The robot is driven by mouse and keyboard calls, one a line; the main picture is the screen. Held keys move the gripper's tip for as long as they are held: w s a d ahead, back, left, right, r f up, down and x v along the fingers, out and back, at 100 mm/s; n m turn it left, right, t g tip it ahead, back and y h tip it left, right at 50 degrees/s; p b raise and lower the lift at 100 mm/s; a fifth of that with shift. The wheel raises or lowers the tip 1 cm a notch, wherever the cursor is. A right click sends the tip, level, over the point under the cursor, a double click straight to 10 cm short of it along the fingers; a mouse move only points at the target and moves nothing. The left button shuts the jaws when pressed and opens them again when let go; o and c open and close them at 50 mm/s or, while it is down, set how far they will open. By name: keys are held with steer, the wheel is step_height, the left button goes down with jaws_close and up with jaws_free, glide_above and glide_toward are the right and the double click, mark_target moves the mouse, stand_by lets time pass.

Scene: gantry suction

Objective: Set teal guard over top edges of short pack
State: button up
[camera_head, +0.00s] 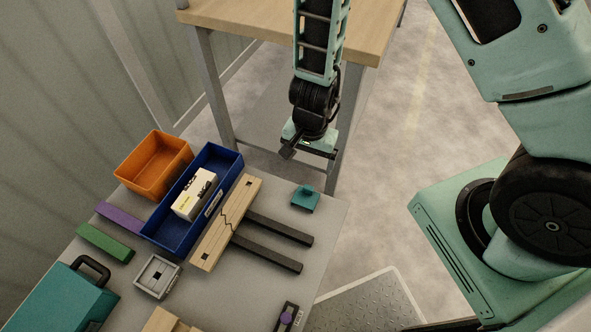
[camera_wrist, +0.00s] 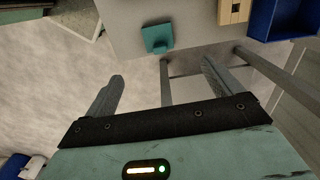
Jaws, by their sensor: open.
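The small teal guard (camera_head: 305,198) lies on the right part of the grey table, near its edge. It also shows at the top of the wrist view (camera_wrist: 157,38). A white box (camera_head: 194,194) with black and yellow marks sits in the long blue tray (camera_head: 222,172); I cannot tell whether it is the short pack. My gripper (camera_head: 298,150) hangs beyond the table's far edge, apart from the guard. In the wrist view my gripper (camera_wrist: 162,70) is open, with nothing between its two fingers.
A jointed wooden block (camera_head: 225,222) and two dark bars (camera_head: 268,254) lie between tray and guard. An orange bin (camera_head: 154,164), purple block (camera_head: 119,217), green block (camera_head: 105,243), grey square fixture (camera_head: 157,277) and teal case (camera_head: 70,300) stand left. A wooden-topped table (camera_head: 240,15) stands behind.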

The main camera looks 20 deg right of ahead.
mark_target(308, 189)
steer(key=f+b, duration=0.2)
steer(key=f, duration=0.2)
steer(key=f+b, duration=0.2)
steer(key=f, duration=0.2)
steer(key=w+d+f+b, duration=0.1)
steer(key=f+b, duration=0.1)
steer(key=f, duration=0.2)
steer(key=shift+w+f, duration=0.1)
steer(key=shift+f, duration=0.2)
steer(key=shift+d+f+b, duration=0.2)
steer(key=shift+f+b, duration=0.85)
steer(key=shift+f, duration=1.85)
steer(key=c, duration=1.1)
